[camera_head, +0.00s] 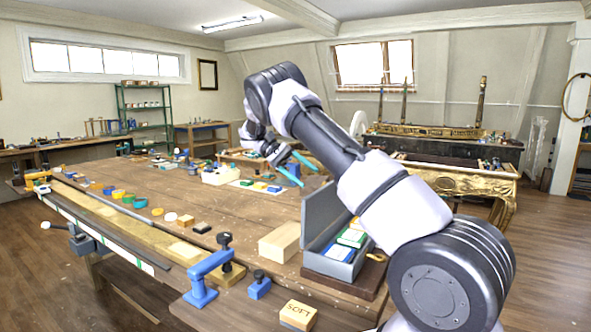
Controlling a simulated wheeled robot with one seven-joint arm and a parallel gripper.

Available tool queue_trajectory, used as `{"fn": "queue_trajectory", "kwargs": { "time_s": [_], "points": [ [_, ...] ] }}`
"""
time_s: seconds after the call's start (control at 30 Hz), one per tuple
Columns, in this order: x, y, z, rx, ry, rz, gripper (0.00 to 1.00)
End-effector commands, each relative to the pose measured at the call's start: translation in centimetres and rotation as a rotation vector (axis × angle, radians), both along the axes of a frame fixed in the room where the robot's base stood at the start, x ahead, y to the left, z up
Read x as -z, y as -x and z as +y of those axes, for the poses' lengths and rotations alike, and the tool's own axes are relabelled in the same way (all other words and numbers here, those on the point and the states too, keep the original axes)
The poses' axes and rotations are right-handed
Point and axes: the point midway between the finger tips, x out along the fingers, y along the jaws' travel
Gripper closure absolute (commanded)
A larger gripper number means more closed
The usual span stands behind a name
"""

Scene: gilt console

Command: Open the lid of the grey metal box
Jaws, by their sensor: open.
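The grey metal box (326,266) sits on a dark wooden board (343,286) at the right front of the workbench. Its grey lid (317,214) stands raised along the left and back side, and the inside shows. White, green and blue packets (350,238) lie in it. My forearm hides the right back part of the box and perhaps some of the lid. My gripper (302,170) has teal fingers, spread apart with nothing between them. It is above the bench, beyond and left of the raised lid, apart from it.
A pale wood block (280,243) stands close left of the box. A blue clamp (207,278) and a block marked SOFT (298,315) are at the front. A tray with small boxes (258,187) lies behind. The middle of the workbench (215,205) is mostly clear.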

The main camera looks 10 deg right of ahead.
Motion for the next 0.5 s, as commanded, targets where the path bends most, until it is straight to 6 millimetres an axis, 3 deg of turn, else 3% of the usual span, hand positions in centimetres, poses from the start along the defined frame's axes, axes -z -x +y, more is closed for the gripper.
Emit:
{"fn": "queue_trajectory", "kwargs": {
  "time_s": [0.1,0.5],
  "points": [
    [-0.9,-1.5,1.5,-0.002,0.006,-0.005,0.33],
    [-1.8,-2.6,2.4,0.007,0.003,0.005,0.33]
  ]
}}
